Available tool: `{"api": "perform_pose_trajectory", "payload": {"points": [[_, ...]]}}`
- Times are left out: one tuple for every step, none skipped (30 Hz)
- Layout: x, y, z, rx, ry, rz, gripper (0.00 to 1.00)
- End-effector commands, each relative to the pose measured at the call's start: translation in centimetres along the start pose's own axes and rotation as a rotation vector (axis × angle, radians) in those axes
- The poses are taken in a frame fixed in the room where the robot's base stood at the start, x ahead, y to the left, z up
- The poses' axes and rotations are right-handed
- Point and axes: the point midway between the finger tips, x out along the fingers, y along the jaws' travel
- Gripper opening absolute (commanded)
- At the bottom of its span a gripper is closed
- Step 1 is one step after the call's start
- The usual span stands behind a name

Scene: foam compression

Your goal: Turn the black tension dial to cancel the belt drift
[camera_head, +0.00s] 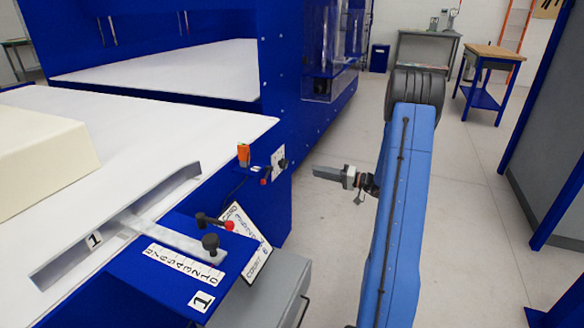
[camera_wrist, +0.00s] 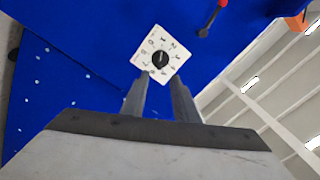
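The black tension dial (camera_wrist: 160,59) sits in the middle of a white square plate with markings around it, on a blue panel in the wrist view. In the head view the dial (camera_head: 282,163) is small, on the white plate (camera_head: 277,160) at the machine's blue corner. My gripper (camera_head: 318,172) is to the right of the dial, pointing left at it, with a clear gap between. In the wrist view my gripper's two fingers (camera_wrist: 159,80) are apart with nothing between them, their tips just below the dial.
A red-tipped lever (camera_head: 265,180) and an orange box (camera_head: 243,153) are beside the dial plate. Nearer are a red-knobbed lever (camera_head: 218,222), a black knob (camera_head: 210,242) and a number scale (camera_head: 181,264). A cream foam block (camera_head: 40,150) lies on the white belt.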

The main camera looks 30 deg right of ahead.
Motion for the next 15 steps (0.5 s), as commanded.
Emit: {"api": "perform_pose_trajectory", "payload": {"points": [[1.1,-0.1,0.1,0.0,-0.004,-0.002,0.27],[1.6,-0.1,0.1,0.0,-0.003,-0.002,0.27],[2.3,-0.1,0.1,0.0,-0.003,-0.002,0.27],[2.9,-0.1,0.1,0.0,-0.004,-0.002,0.27],[3.4,-0.1,0.1,0.0,-0.004,-0.001,0.27],[4.1,-0.1,0.1,0.0,-0.003,-0.001,0.27],[4.6,-0.1,0.1,0.0,-0.003,-0.002,0.27],[5.2,-0.1,0.1,-0.001,-0.004,-0.002,0.27],[5.8,-0.1,0.1,-0.001,-0.003,-0.002,0.27],[6.4,-0.1,0.1,-0.001,-0.003,-0.002,0.27],[6.9,-0.1,0.1,-0.001,-0.003,-0.002,0.27],[7.6,-0.1,0.1,-0.001,-0.004,-0.001,0.27],[8.1,0.0,0.1,-0.001,-0.004,-0.001,0.27],[8.6,-0.1,0.1,0.0,-0.003,-0.001,0.27],[9.2,-0.1,0.1,0.0,-0.003,-0.002,0.27]]}}
